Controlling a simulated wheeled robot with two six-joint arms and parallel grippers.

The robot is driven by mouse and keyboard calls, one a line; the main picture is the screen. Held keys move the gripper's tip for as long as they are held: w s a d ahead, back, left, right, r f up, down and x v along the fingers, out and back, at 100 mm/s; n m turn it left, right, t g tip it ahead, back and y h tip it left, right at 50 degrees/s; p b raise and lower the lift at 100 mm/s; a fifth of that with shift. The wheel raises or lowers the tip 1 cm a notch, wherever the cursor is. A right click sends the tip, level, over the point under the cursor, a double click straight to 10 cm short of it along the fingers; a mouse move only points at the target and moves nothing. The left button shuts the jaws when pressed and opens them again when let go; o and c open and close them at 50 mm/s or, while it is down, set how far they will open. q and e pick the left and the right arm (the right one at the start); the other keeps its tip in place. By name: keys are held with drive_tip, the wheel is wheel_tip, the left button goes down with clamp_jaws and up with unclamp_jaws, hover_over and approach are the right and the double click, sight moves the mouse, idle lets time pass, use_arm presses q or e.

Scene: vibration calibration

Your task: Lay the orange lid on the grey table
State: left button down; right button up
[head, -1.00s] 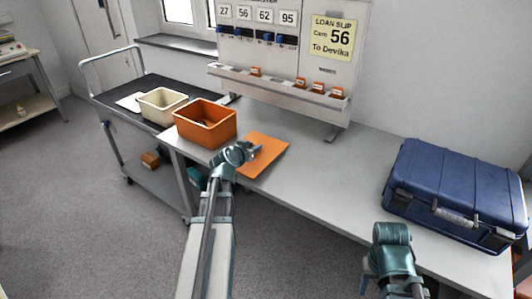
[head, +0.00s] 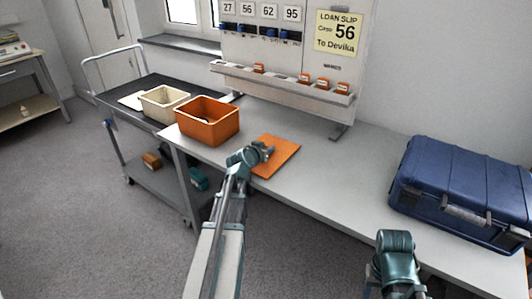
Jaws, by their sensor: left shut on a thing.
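The orange lid (head: 281,156) is a flat square plate at the front part of the grey table (head: 318,184), right of the orange bin. My left gripper (head: 266,150) is at the lid's left edge, shut on it. Whether the lid lies flat on the table or is held just above it, I cannot tell. My right arm's end (head: 394,255) shows at the bottom, in front of the blue case; its fingers are hidden.
An open orange bin (head: 208,122) stands on the table's left end. A cream bin (head: 163,103) sits on the dark trolley (head: 120,92) beyond it. A closed blue case (head: 466,190) fills the table's right end. A board (head: 286,50) with a shelf stands at the back. The middle of the table is clear.

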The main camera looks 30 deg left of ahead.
use_arm(q)
drive_tip(key=shift+r, duration=0.1)
drive_tip(key=shift+f, duration=0.2)
drive_tip(key=c, duration=0.6)
unclamp_jaws()
drive_tip(key=shift+r, duration=0.1)
drive_tip(key=shift+r, duration=0.1)
use_arm(e)
drive_tip(key=shift+r, duration=0.1)
